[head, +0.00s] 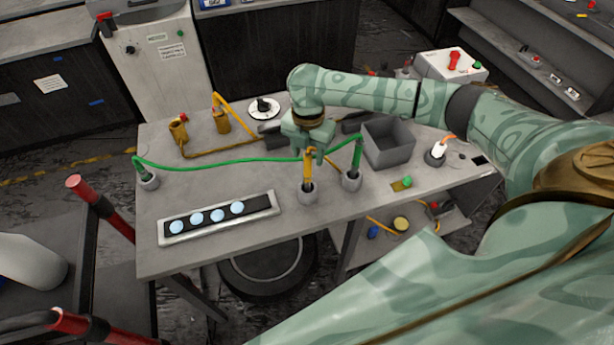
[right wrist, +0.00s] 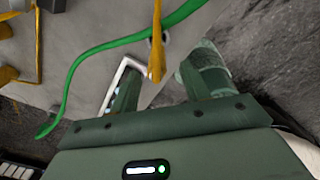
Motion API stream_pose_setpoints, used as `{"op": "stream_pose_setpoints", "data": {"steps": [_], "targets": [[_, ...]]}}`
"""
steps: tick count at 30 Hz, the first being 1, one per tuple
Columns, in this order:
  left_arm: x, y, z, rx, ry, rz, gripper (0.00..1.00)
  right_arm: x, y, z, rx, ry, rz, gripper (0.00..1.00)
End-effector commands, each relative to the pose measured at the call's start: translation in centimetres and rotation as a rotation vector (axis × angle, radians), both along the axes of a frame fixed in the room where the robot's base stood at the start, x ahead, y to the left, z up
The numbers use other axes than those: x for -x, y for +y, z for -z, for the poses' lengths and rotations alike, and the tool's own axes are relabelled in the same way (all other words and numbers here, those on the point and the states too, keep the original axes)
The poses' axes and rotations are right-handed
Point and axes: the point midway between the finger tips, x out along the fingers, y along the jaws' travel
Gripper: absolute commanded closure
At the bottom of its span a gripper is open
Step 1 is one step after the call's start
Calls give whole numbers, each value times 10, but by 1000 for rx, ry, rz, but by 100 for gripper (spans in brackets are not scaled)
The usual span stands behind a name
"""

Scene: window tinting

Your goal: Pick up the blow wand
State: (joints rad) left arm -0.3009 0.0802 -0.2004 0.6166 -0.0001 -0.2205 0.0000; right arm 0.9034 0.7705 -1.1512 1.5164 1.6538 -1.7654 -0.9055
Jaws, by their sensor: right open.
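A yellow wand (head: 307,168) stands upright in a small grey round holder (head: 308,193) near the front middle of the table. A green wand (head: 357,153) stands in a similar holder (head: 351,182) just right of it, and a green hose (head: 235,160) runs left from there to a third holder (head: 148,181). Which one is the blow wand I cannot tell for sure. My right gripper (head: 308,150) is open, pointing down at the top of the yellow wand. In the right wrist view, the yellow wand (right wrist: 156,50) shows between the open fingers (right wrist: 160,85). My left gripper is out of view.
A tray (head: 165,240) with several pale blue discs lies at the front left of the table. A grey open bin (head: 388,145) stands to the right. Yellow fixtures (head: 178,133) and a white disc (head: 263,108) are at the back.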

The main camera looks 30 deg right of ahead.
Motion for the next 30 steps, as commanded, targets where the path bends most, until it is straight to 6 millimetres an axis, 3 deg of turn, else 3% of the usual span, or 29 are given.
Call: {"op": "stream_pose_setpoints", "data": {"steps": [9,17,18,23,30], "targets": [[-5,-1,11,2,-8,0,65,-6,-2,47,0,2,1,53],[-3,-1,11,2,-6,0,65,-7,-3,51,1,-1,-1,53],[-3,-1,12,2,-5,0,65,-7,-3,51,1,-1,-1,56],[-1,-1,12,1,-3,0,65,-7,-3,51,1,-1,-1,100],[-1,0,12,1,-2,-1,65,-7,-3,51,1,-2,-1,100]]}}
